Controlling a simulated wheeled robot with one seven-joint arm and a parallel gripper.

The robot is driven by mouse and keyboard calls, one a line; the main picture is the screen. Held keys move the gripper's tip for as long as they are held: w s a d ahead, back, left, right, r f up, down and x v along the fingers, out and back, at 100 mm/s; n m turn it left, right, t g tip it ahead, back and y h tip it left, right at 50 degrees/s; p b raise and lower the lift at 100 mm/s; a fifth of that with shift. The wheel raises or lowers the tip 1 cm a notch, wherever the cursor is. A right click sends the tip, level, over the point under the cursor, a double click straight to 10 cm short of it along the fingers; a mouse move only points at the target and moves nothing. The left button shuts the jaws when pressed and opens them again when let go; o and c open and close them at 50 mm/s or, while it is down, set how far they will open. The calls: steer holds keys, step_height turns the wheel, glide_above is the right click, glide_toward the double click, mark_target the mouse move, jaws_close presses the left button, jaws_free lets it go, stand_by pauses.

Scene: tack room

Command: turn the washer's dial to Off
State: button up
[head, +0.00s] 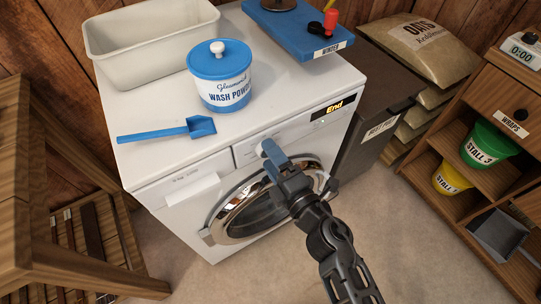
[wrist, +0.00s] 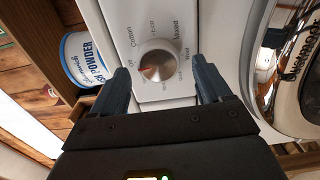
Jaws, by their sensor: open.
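The white washer (head: 150,165) stands in the middle of the head view, its display (head: 333,109) reading "End". In the wrist view the round silver dial (wrist: 157,62) sits on the white panel with printed labels around it; "Cotton" and "Mixed" are readable. I cannot tell which label the dial points at. My gripper (wrist: 162,78) is open, its dark blue fingers to the left and right of the dial, with nothing held. In the head view my gripper (head: 296,170) is in front of the washer's panel and largely hides the dial.
The round glass door (head: 225,215) is below the panel. A dark bin (head: 370,125) and wooden shelves (head: 500,180) stand right.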

steer(key=v, duration=0.7)
stand_by(0.4)
